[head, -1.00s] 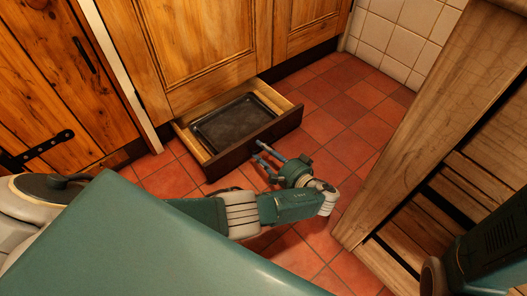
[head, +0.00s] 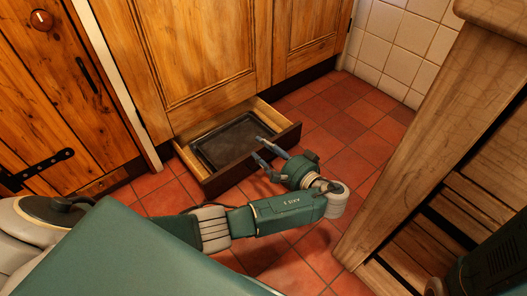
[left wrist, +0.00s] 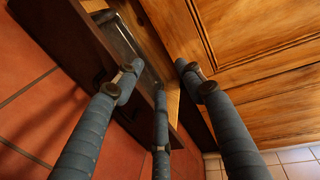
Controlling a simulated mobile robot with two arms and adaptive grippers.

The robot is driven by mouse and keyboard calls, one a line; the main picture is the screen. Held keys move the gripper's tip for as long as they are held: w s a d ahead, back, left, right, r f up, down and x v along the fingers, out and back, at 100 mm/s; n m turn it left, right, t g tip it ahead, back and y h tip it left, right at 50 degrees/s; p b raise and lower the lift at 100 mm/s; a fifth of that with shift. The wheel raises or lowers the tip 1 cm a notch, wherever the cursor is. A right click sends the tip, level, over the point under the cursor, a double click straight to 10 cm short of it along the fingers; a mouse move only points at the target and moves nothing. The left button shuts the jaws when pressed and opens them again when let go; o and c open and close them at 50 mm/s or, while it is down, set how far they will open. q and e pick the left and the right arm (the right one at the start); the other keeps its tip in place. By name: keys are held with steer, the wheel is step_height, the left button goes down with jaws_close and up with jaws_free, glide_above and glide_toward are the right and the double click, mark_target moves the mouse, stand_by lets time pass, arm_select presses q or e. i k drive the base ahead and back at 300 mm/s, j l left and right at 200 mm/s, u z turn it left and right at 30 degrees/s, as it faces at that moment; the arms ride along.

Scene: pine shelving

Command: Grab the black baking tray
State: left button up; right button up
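The black baking tray (head: 226,143) lies flat inside a low open drawer (head: 252,168) under the wooden cabinet. In the left wrist view, part of the tray (left wrist: 126,48) shows beyond the dark drawer front (left wrist: 72,40), partly hidden by my fingers. My left gripper (head: 262,149) is open and empty, with its fingers spread. It comes from the right side of the drawer, its fingertips over or close to the drawer's front edge. The three blue-grey fingers also show in the left wrist view (left wrist: 160,73). I see no contact with the tray. My right gripper is not in view.
Wooden cabinet doors (head: 190,50) rise right behind the drawer. A wooden slatted unit (head: 425,150) stands on the right. Red floor tiles (head: 345,150) are clear between them. A plank door (head: 60,110) is at the left.

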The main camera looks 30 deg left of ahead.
mark_target(226, 144)
steer(key=k+j, duration=0.45)
steer(key=j, duration=0.25)
steer(key=k+j, duration=0.25)
steer(key=j, duration=0.1)
